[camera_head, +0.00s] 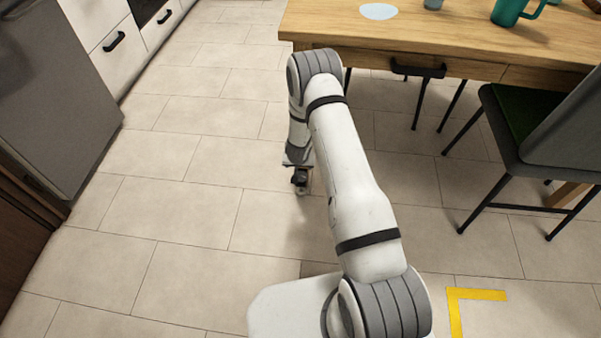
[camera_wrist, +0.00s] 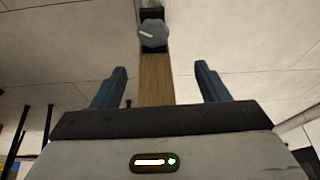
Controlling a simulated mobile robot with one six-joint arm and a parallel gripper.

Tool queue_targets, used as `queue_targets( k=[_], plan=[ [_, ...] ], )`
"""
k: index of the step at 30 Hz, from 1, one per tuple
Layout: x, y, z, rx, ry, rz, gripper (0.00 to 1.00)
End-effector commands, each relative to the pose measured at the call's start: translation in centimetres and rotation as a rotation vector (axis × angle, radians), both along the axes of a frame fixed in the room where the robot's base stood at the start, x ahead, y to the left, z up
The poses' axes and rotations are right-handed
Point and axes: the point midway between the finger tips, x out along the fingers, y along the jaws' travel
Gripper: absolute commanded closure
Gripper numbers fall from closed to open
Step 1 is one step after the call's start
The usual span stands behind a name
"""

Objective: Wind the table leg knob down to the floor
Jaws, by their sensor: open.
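The table leg knob (camera_wrist: 153,33) is a grey, ridged round knob with a white mark, at the end of the wooden table leg (camera_wrist: 156,80) in the wrist view. A dark mount sits behind the knob. My gripper (camera_wrist: 162,78) is open, its two blue-grey fingers apart with the leg showing between them. The knob lies beyond the fingertips, and nothing is held. In the head view my gripper (camera_head: 300,186) is low near the floor, below the left end of the wooden table (camera_head: 420,32). My arm hides the knob and that leg there.
A chair with a green seat (camera_head: 520,118) stands at the right by the table. A grey appliance (camera_head: 55,95) and white cabinets (camera_head: 105,35) line the left. Tiled floor (camera_head: 170,215) between is clear. A teal mug (camera_head: 510,11) stands on the table. Yellow tape (camera_head: 475,294) marks the floor.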

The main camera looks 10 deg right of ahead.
Motion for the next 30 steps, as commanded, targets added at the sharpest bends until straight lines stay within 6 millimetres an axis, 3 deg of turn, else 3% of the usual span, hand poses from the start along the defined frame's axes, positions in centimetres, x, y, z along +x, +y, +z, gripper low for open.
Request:
queue_targets(
  k=[6,18,24,30],
  plan=[
    [-0.3,-0.6,-3.1,-0.028,-0.002,-0.017,0.32],
    [1.8,-1.1,-8.7,-0.027,-0.003,-0.019,0.32],
    [2.4,-1.3,-9.9,-0.027,-0.002,-0.017,0.32],
    [2.5,-1.2,-9.9,-0.027,-0.003,-0.017,0.32]
  ],
)
